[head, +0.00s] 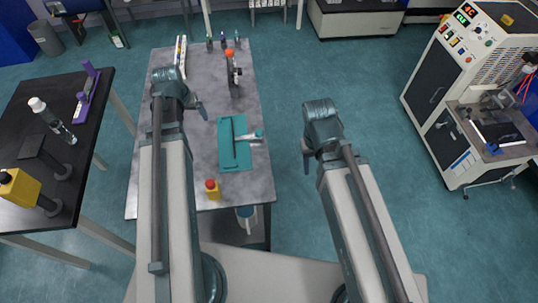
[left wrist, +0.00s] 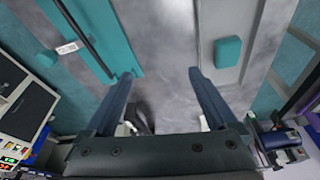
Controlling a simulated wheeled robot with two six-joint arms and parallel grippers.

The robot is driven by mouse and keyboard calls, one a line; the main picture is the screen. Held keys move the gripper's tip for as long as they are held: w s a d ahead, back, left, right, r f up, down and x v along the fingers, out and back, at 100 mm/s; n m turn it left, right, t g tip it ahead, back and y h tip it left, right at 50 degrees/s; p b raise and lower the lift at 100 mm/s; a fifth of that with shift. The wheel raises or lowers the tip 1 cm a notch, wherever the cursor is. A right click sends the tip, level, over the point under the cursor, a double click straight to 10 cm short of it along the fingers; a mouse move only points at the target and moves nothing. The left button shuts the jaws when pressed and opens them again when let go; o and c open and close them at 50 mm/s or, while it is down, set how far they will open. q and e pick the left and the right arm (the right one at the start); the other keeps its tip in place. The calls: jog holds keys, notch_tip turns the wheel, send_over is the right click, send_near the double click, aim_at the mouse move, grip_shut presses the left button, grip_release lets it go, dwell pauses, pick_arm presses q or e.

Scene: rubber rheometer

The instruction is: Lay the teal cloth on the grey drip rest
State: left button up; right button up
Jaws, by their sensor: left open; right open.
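A small teal block-like pad, which looks like the folded teal cloth (left wrist: 228,52), lies flat on a pale grey plate, which looks like the grey drip rest (left wrist: 207,35). Both are in the left wrist view, right of my left gripper (left wrist: 160,74). In the head view my left arm seems to hide them. My left gripper (head: 200,108) is open and empty above the left part of the grey table, apart from the pad. My right gripper (head: 307,165) hangs over the floor right of the table, with nothing visible in it.
A teal mat (head: 232,160) with a dark bar lies mid-table on the grey table (head: 205,65). A black table (head: 20,125) is at left.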

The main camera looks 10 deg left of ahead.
pick_arm(q)
jog(key=s+d+m+g, duration=0.1)
jog(key=s+d, duration=0.3)
jog(key=d, duration=0.5)
jog(key=s+d+m+g, duration=0.1)
jog(key=s+d, duration=0.3)
jog(key=d, duration=0.6)
jog(key=s+d+m+g+y, duration=0.1)
jog(key=s+d+m, duration=0.2)
jog(key=d, duration=0.7)
jog(key=shift+s+d+f+g, duration=0.2)
jog(key=shift+s+f+g, duration=0.1)
jog(key=shift+s, duration=0.45)
jog(key=shift+c, duration=0.2)
